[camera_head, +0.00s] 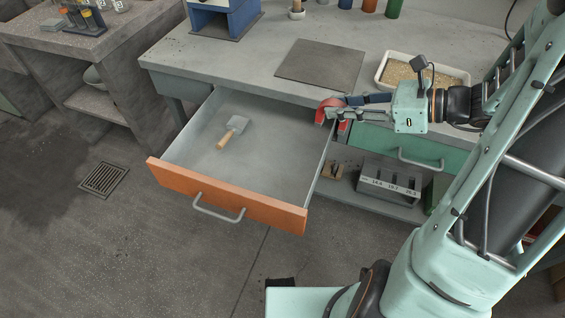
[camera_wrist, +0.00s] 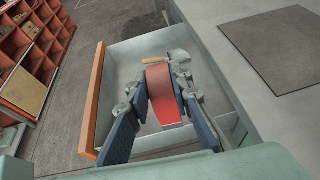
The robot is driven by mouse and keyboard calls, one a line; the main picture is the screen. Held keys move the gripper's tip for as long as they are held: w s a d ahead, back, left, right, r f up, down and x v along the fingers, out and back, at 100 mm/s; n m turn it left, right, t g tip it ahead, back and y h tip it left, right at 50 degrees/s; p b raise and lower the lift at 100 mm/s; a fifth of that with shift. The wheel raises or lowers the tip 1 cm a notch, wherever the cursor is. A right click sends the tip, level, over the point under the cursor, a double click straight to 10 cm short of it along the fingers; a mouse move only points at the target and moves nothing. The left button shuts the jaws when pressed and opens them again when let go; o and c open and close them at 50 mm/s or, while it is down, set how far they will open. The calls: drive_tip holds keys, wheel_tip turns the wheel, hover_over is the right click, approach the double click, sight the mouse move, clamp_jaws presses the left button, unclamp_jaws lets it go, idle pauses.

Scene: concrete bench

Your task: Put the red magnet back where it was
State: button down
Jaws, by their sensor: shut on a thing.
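The red magnet (camera_head: 326,107) is a curved red piece with a pale end, held between the fingers of my gripper (camera_head: 338,113). In the wrist view the magnet (camera_wrist: 161,88) sits between the two dark finger pads of my gripper (camera_wrist: 160,95), which is shut on it. In the head view they are at the right rear edge of an open drawer (camera_head: 190,178) with an orange front. The wrist view shows them above the drawer interior. I cannot tell the exact height above the drawer.
A trowel with a wooden handle (camera_head: 228,140) lies in the drawer, whose floor is otherwise clear. A dark mat (camera_head: 320,64) lies on the bench, beside a tray of granular material (camera_head: 460,76). A grey block with slots (camera_head: 380,180) stands on the shelf below.

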drive_tip(key=shift+n+g+y, duration=0.3)
drive_tip(key=shift+n+g, duration=0.1)
drive_tip(key=shift+w+a+f+b, duration=1.15)
drive_tip(key=shift+a+f+b, duration=0.6)
drive_tip(key=shift+f, duration=0.95)
drive_tip(key=shift+w+a+f+b, duration=1.1)
drive_tip(key=shift+a+f+b, duration=0.65)
drive_tip(key=shift+f, duration=1)
drive_tip(key=shift+w+a+f+b, duration=1.3)
drive_tip(key=shift+a+f, duration=0.75)
drive_tip(key=shift+f, duration=0.65)
drive_tip(key=shift+s+f, duration=0.15)
drive_tip(key=c, duration=1.7)
unclamp_jaws()
drive_tip(key=shift+c, duration=0.2)
